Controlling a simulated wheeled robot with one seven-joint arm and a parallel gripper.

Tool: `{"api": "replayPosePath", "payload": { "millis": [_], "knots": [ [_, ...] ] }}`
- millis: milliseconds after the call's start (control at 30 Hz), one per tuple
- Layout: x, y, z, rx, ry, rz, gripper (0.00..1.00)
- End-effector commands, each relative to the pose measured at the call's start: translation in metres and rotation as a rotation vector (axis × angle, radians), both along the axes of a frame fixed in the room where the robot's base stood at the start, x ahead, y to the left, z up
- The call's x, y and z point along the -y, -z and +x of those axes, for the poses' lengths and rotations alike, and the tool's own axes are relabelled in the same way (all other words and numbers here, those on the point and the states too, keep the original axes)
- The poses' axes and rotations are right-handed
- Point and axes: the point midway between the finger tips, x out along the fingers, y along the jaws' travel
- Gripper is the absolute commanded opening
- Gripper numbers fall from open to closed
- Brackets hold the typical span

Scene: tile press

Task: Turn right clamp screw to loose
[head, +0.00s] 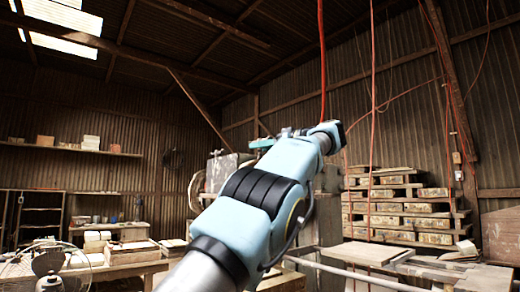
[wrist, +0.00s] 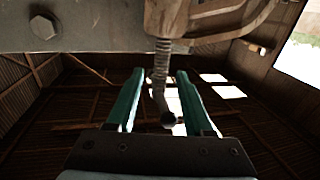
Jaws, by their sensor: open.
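In the wrist view a clamp screw (wrist: 162,58) with a threaded shaft hangs down from a worn, brownish clamp body (wrist: 208,16). A thin handle bar with a dark ball end (wrist: 168,118) shows at its lower end. My gripper (wrist: 160,76) has two green fingers, spread apart, one on each side of the screw and handle. In the picture they appear clear of it, with a gap on both sides. In the head view my gripper (head: 263,143) is small, beyond my forearm, and the screw cannot be made out there.
A grey metal beam with a bolt (wrist: 43,26) crosses the top left of the wrist view, close to the clamp. In the head view, stacked wooden crates (head: 405,208) stand at right, and a cluttered bench (head: 115,268) at left. Red hoses (head: 373,90) hang from above.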

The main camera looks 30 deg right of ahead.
Motion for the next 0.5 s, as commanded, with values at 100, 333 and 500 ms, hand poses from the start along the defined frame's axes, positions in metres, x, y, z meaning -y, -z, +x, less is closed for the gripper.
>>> {"api": "replayPosePath", "payload": {
  "millis": [100, 333, 500],
  "knots": [
    [0.010, 0.001, -0.021, 0.000, 0.005, -0.001, 0.52],
    [0.028, 0.001, -0.062, 0.001, 0.003, 0.001, 0.52],
    [0.036, 0.000, -0.081, 0.000, 0.002, 0.000, 0.52]
  ]
}}
